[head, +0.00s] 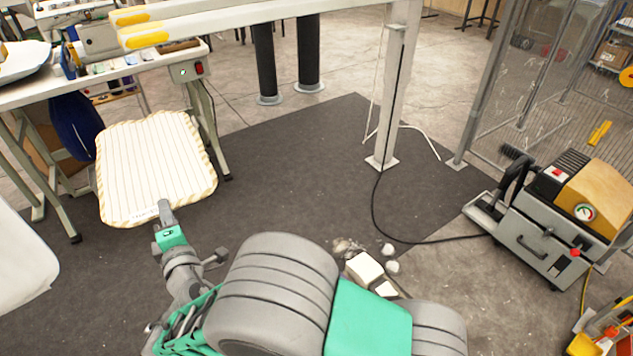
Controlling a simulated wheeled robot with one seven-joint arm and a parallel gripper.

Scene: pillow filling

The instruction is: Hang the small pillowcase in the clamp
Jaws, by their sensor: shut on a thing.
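The small pillowcase (155,165) is cream with thin stripes and a scalloped tan border. It hangs in front of the workbench on the left, spread nearly flat. My gripper (165,207) is shut on the pillowcase at its near lower edge. The fingertips overlap the fabric there, so the exact grip is partly hidden. I cannot make out a clamp for certain. Two yellow-tipped pale bars (145,28) reach out above the bench at the upper left.
The workbench (20,95) with a switch box (187,73) stands at the left. A grey post (395,90) with a cable rises in the middle. A wheeled machine (550,215) stands at the right. White blocks (365,268) lie on the floor. The dark mat (300,180) is mostly clear.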

